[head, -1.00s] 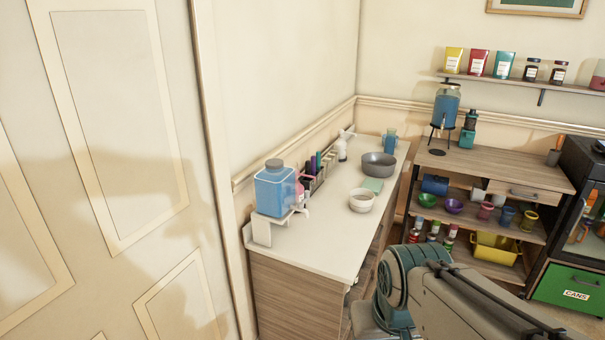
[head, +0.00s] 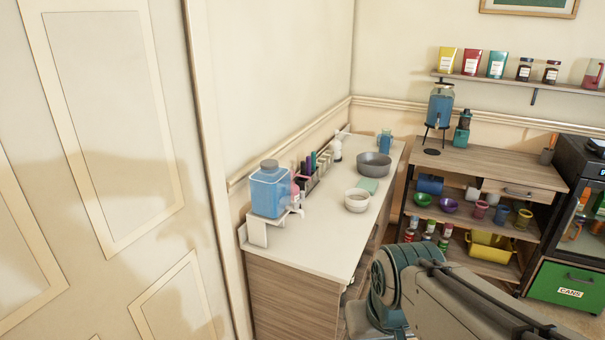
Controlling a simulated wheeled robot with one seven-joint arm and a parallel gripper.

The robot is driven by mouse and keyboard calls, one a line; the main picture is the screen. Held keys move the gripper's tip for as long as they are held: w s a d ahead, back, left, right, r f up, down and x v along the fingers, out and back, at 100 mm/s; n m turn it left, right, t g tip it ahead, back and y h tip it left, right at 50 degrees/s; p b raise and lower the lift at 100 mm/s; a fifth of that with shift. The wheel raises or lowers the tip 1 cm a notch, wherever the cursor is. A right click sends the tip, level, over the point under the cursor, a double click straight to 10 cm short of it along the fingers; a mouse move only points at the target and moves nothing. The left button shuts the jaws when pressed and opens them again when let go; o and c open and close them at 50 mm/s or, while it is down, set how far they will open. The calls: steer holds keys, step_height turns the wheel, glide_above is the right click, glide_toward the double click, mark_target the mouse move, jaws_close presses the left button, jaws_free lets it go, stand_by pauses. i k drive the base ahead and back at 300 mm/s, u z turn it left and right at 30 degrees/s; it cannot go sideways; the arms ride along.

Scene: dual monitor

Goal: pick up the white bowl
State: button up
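The white bowl (head: 357,201) stands upright on the pale top of the counter (head: 318,236), near its right edge. A teal flat item (head: 367,185) lies just behind it, and a larger grey bowl (head: 374,164) stands farther back. My arm rises from the lower right of the head view, with its teal joint below and to the right of the counter. My gripper does not show in this view.
A blue water dispenser (head: 270,190) on a white stand is at the counter's near left. A rack of bottles (head: 309,176) lines the wall. A wooden shelf unit (head: 495,170) with cups and bowls stands at the right. The counter's front part is clear.

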mark_target(357, 199)
steer(key=z, duration=0.85)
steer(key=k, duration=1.1)
steer(key=z, duration=1)
steer(key=i, duration=2)
steer(key=u, duration=0.5)
steer(key=i, duration=1.55)
steer(key=u, duration=0.95)
steer(key=i, duration=1.15)
steer(key=u, duration=1.85)
steer(key=i, duration=0.75)
steer(key=u, duration=0.6)
